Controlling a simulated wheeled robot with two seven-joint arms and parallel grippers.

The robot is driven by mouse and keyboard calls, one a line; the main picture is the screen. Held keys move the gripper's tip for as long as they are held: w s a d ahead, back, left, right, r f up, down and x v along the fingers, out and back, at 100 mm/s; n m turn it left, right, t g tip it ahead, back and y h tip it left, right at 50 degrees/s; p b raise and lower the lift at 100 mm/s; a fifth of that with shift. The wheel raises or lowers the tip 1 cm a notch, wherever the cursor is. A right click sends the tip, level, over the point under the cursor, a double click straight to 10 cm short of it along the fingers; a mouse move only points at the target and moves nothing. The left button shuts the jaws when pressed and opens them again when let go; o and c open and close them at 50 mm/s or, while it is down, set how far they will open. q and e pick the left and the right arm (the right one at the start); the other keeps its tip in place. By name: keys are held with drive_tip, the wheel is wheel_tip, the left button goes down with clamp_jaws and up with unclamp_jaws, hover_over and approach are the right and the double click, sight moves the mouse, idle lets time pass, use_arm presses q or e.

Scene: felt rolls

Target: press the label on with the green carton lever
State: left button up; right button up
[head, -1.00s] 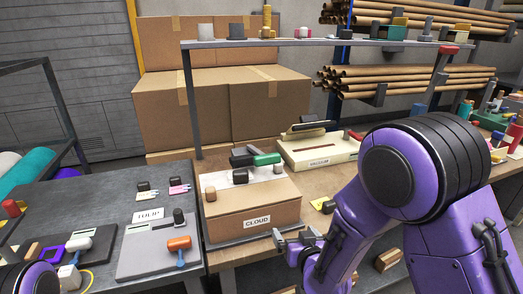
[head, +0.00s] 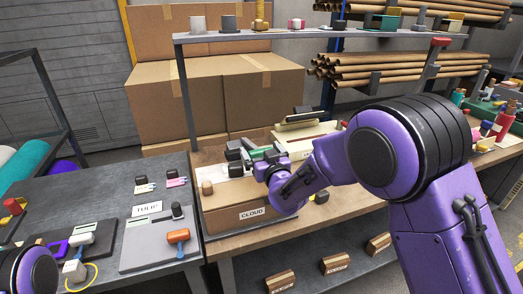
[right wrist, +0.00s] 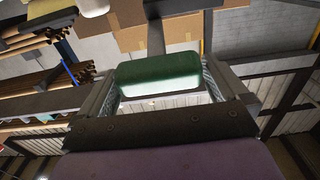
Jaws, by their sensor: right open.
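The brown carton (head: 225,221) with a CLOUD label (head: 252,213) on its front stands on the wooden bench. The green lever (head: 262,153) on top of it is partly hidden by my right gripper (head: 254,163). In the right wrist view the rounded green lever end (right wrist: 158,68) lies between the two open fingers (right wrist: 160,92), with gaps at its sides. I cannot tell whether a finger touches it. My left gripper is out of view; only a purple part of that arm shows at the bottom left.
A TULIP card (head: 147,208) and an orange-handled tool (head: 178,238) lie on the dark table at left. A cream device (head: 310,145) stands behind the carton. A grey shelf (head: 300,37) with small items spans above. Small wooden blocks (head: 335,263) sit on the lower shelf.

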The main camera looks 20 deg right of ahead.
drive_tip(key=c, duration=0.8)
drive_tip(key=shift+o, duration=0.2)
drive_tip(key=f+b, duration=0.4)
drive_tip(key=f, duration=0.1)
drive_tip(key=s+f+b, duration=0.1)
drive_tip(key=f+b, duration=0.1)
drive_tip(key=shift+s+f, duration=0.1)
drive_tip(key=shift+f, duration=0.05)
drive_tip(key=o, duration=0.8)
drive_tip(key=shift+c, duration=0.2)
drive_tip(key=shift+s, duration=0.1)
drive_tip(key=s+b, duration=0.1)
drive_tip(key=s, duration=0.9)
drive_tip(key=shift+s+d+b, duration=0.2)
drive_tip(key=shift+b, duration=0.1)
